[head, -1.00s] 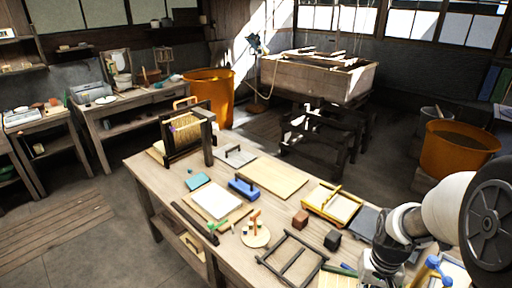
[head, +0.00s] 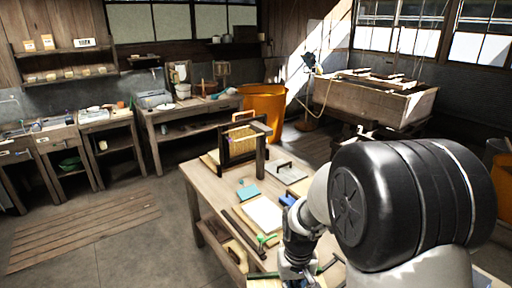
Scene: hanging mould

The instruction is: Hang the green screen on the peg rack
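A dark wooden rack (head: 262,158) stands upright at the far end of the workbench. A yellowish slatted or mesh panel is between its posts, with an orange handle behind its top; I take this for the peg rack, but cannot make out pegs. My gripper (head: 298,272) is low in the view over the near part of the bench, well short of the rack. Its fingertips are not clear. Narrow dark-green bars (head: 264,275) show on both sides of it, possibly the green screen's frame; I cannot tell whether it is held.
The workbench (head: 208,190) carries a teal block (head: 249,192), a white sheet (head: 263,215), a grey plate with a handle (head: 292,172) and a small green tool (head: 265,240). My arm hides the bench's right side. Open floor (head: 130,262) lies left.

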